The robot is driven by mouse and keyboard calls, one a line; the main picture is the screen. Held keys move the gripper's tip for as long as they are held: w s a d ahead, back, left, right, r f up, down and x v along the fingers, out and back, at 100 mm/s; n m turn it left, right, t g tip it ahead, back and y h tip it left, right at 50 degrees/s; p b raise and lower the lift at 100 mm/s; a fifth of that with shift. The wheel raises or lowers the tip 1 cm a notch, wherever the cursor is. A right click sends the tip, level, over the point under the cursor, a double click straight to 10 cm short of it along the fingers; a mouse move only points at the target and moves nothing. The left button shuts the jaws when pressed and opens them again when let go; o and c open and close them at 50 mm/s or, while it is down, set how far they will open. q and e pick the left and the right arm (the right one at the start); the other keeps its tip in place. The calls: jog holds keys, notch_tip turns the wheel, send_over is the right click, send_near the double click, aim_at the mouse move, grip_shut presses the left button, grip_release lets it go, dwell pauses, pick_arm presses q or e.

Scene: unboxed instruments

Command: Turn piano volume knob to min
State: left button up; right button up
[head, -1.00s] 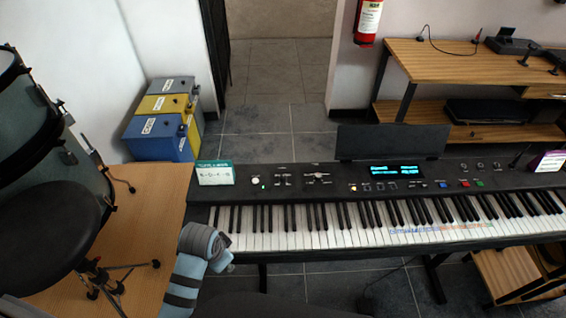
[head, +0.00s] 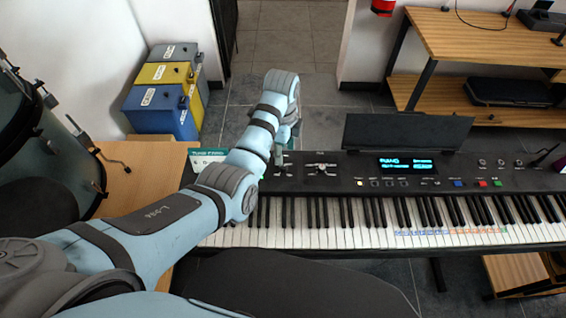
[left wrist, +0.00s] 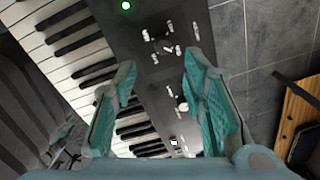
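The black piano (head: 340,205) stretches across the head view, with a control panel behind its keys. My left gripper (head: 284,160) hangs fingers down over the left part of this panel, partly hidden by its own wrist. In the left wrist view, the left gripper (left wrist: 158,68) is open and empty, its teal fingers spread above the panel. Small white sliders (left wrist: 160,40) lie beyond the fingertips, and a round white knob (left wrist: 183,105) shows between the fingers. A green light (left wrist: 126,5) glows at the top edge. No label naming the volume knob is readable. My right gripper is out of view.
A small green-and-white card (head: 205,156) stands at the piano's left end, partly behind my arm. A wooden surface (head: 150,165) and drums (head: 65,165) are at left. Stacked boxes (head: 165,95) and a wooden desk (head: 480,45) stand behind.

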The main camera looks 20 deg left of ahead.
aim_at(283, 167)
pick_arm(q)
jog(key=f, duration=0.2)
jog(key=f+b, duration=0.1)
jog(key=f, duration=0.2)
jog(key=w+f+b, duration=0.1)
jog(key=f, duration=0.2)
jog(key=shift+f, duration=0.15)
jog(key=shift+s+r, duration=0.2)
jog(key=shift+c, duration=0.4)
grip_shut()
